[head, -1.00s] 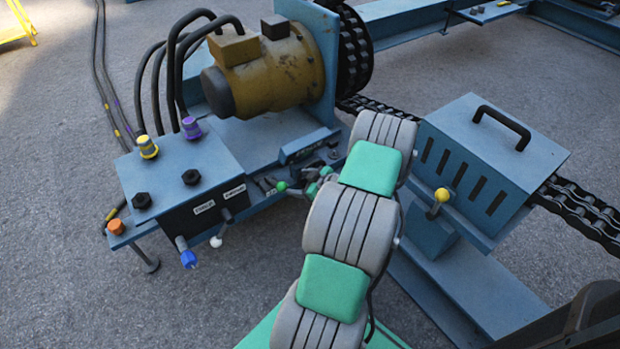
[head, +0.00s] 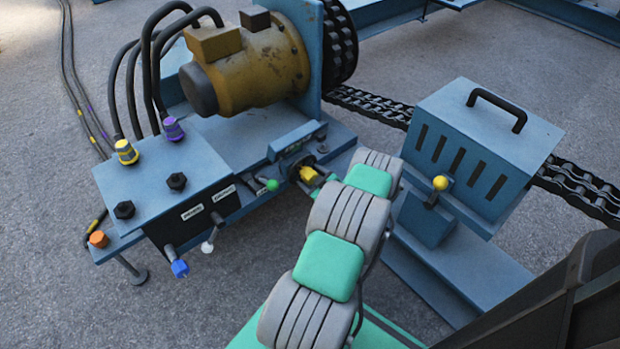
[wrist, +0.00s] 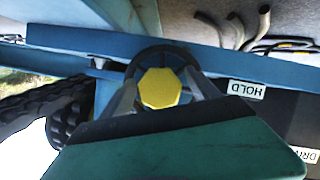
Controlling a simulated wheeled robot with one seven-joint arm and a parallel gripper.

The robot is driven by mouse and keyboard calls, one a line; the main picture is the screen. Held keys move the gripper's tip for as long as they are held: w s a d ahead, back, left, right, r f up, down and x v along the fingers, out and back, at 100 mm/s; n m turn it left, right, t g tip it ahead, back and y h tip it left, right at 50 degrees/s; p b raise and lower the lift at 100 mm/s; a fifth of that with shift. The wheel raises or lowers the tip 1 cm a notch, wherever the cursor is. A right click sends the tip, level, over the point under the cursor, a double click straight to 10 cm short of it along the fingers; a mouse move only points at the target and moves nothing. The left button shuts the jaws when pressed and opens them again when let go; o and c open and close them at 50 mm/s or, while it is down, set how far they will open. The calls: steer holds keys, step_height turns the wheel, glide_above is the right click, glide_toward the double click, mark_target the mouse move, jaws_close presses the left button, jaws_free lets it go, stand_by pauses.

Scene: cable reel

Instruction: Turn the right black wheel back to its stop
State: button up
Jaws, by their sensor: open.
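Two black, wheel-like knobs stand on top of the blue control box; the right one (head: 177,181) and the left one (head: 124,209) both show in the head view. My gripper (wrist: 160,90) is away from them, to their right, low by the base of the motor frame. It is open, its two grey fingers on either side of a yellow faceted knob (wrist: 160,88) with a dark ring behind it. I cannot tell whether the fingers touch it. In the head view the yellow knob (head: 308,175) is partly hidden by my arm.
A green-tipped lever (head: 272,185), a blue-tipped lever (head: 180,268) and a white-tipped one (head: 207,247) stick out nearby. Yellow (head: 126,152) and purple (head: 173,129) hose fittings stand behind the black knobs. A vented blue housing (head: 478,150) stands right of my arm.

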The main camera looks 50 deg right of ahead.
steer(key=shift+a, duration=0.1)
jaws_close()
stand_by(0.6)
